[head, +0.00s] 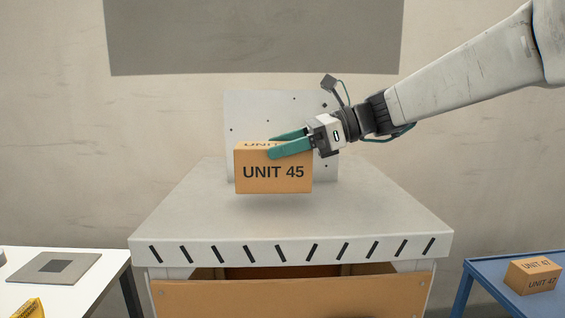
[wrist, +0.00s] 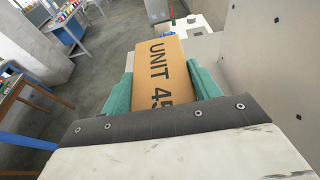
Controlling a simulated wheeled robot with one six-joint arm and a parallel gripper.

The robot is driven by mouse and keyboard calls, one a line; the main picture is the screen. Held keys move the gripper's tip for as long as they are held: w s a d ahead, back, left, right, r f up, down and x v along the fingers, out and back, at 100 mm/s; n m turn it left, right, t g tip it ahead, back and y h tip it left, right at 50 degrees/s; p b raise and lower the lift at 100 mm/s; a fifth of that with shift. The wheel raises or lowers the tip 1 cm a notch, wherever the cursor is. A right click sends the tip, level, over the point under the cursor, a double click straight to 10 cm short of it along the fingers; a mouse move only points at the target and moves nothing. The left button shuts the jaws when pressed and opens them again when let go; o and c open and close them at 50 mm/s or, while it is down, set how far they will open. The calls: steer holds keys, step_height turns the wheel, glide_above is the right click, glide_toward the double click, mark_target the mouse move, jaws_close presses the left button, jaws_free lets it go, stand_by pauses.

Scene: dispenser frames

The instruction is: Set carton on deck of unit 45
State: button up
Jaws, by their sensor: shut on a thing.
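An orange-brown carton (head: 273,172) marked UNIT 45 is held in my gripper (head: 289,145). The green fingers are shut on it from its front and back near the top. In the head view the carton is upright, over the pale grey deck (head: 370,215), with a shadow beneath it, so it seems a little above the surface. In the wrist view the carton (wrist: 163,75) sits between the two fingers, and its lower end is hidden by the gripper body. A white upright panel (head: 250,110) with small dark holes stands behind the carton.
An orange-brown drawer front (head: 290,300) stands below the deck, partly open. At right, a blue table (head: 485,275) bears a carton (head: 534,275) marked UNIT 47. At left, a white table (head: 75,300) bears a grey plate (head: 55,267) and a yellow object (head: 28,308). The deck around the carton is clear.

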mark_target(284, 162)
steer(key=shift+f, duration=1.7)
steer(key=o, duration=1.2)
steer(key=shift+f, duration=0.2)
steer(key=shift+o, duration=0.2)
steer(key=shift+r, duration=0.2)
steer(key=v, duration=1.2)
steer(key=shift+a, duration=0.1)
